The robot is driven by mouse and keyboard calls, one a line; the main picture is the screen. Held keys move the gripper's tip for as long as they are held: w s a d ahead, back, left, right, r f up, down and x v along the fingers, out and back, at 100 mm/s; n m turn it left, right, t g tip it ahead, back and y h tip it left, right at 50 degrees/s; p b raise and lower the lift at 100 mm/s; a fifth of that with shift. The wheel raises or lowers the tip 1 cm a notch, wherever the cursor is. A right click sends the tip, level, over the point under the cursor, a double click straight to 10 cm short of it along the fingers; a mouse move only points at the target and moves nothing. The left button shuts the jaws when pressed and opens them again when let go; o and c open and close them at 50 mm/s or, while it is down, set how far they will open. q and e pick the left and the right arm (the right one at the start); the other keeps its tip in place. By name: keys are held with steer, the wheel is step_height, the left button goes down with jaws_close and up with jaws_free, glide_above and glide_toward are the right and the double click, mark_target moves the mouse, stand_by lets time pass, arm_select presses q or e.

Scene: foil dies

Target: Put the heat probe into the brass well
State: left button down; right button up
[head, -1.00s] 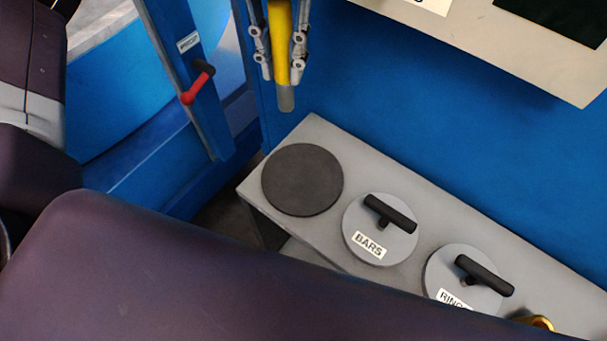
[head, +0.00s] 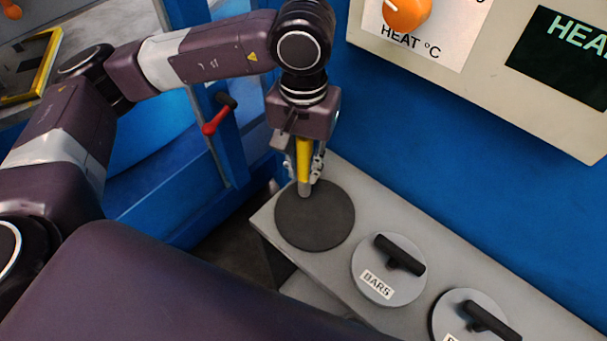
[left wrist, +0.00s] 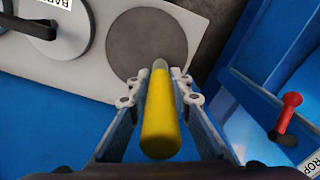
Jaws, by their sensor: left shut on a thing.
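The heat probe (head: 304,160) is a yellow rod with a grey tip. My left gripper (head: 304,172) is shut on it and holds it roughly upright, tip down. In the head view the tip overlaps the far part of a dark round disc (head: 318,228); I cannot tell whether it touches. In the left wrist view the probe (left wrist: 160,125) lies between both fingers (left wrist: 160,98), its tip pointing at the near edge of the disc (left wrist: 146,42). The brass well is not in view now. My right gripper is not in view.
The disc lies at the left end of a grey bench (head: 335,262). Beside it are a BARS lid (head: 372,262) and another lid (head: 450,310), both with black handles. Behind is a blue wall (head: 440,150) with a HEAT °C panel (head: 445,75). A red lever (head: 216,122) stands left of the gripper.

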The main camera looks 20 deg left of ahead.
mark_target(304, 181)
arm_select(q)
steer(key=shift+f+p, duration=0.4)
steer(key=shift+f, duration=1.7)
steer(key=shift+f, duration=0.1)
steer(key=c, duration=1.8)
jaws_free()
steer(key=shift+o, duration=0.2)
